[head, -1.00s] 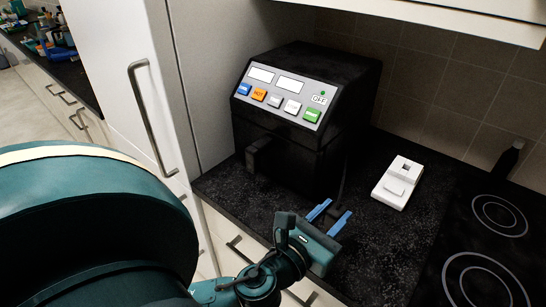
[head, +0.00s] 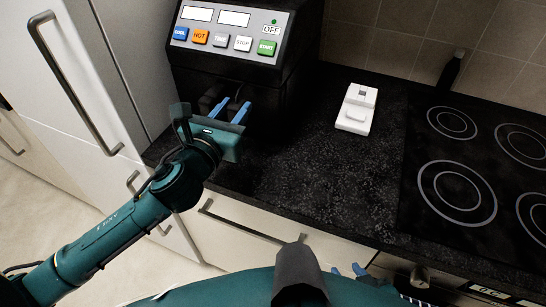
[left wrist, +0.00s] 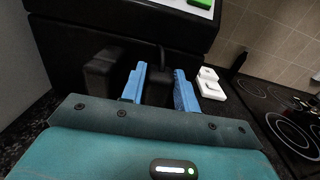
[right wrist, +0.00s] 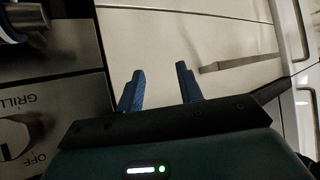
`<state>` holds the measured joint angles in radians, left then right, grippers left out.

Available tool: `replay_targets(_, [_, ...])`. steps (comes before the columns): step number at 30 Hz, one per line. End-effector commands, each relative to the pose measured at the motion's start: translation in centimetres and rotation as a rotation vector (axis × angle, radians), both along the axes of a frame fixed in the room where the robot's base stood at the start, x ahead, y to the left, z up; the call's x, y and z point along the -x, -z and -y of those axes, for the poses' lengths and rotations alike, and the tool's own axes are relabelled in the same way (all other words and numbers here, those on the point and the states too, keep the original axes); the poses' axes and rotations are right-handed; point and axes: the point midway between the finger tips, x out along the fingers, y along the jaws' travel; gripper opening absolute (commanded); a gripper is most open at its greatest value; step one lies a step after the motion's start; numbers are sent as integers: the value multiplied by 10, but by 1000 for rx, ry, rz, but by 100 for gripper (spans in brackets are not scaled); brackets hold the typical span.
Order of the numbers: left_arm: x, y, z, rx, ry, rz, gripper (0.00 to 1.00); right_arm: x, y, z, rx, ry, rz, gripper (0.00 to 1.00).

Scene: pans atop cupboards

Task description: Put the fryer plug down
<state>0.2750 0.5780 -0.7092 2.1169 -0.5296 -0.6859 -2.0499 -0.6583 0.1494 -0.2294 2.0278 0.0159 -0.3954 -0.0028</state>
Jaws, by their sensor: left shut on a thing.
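The black fryer (head: 300,75) stands on the dark counter with a sloped grey panel of coloured buttons. My left gripper (head: 229,111) is low in front of it. In the left wrist view, its blue fingers (left wrist: 160,90) are shut on a small black block, the fryer plug (left wrist: 158,92), with a dark cord behind it. Whether the plug touches the counter cannot be told. My right gripper (head: 346,270) is at the bottom of the head view. In the right wrist view, its fingers (right wrist: 160,72) are open and empty.
A white device (head: 357,108) lies on the counter (head: 330,175) right of the fryer. The black hob (head: 470,165) is farther right. A dark fryer handle (left wrist: 102,72) is left of the plug. Drawers (head: 270,230) are below.

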Motion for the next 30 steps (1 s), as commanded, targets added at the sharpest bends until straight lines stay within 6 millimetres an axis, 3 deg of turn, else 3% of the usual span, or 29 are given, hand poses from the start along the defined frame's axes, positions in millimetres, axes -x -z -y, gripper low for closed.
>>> replay_targets(5, [-11, 0, 8, -14, 32, 0, 8, 3, 4, 0, 3, -11, 4, 36])
replay_targets(13, [-12, 47, 9, -12, 33, -4, 8, 3, 8, -7, -10, -23, 16, 36])
replay_targets(20, [-12, 65, 9, -12, 34, -2, 8, 1, 7, -8, -14, -26, 30, 36])
replay_targets(26, [-12, 93, 9, -12, 34, -2, 8, -1, 11, -10, -17, -33, 42, 36])
replay_targets(30, [-12, 94, 9, -14, 34, -1, 8, -4, 3, -11, -19, -38, 59, 36])
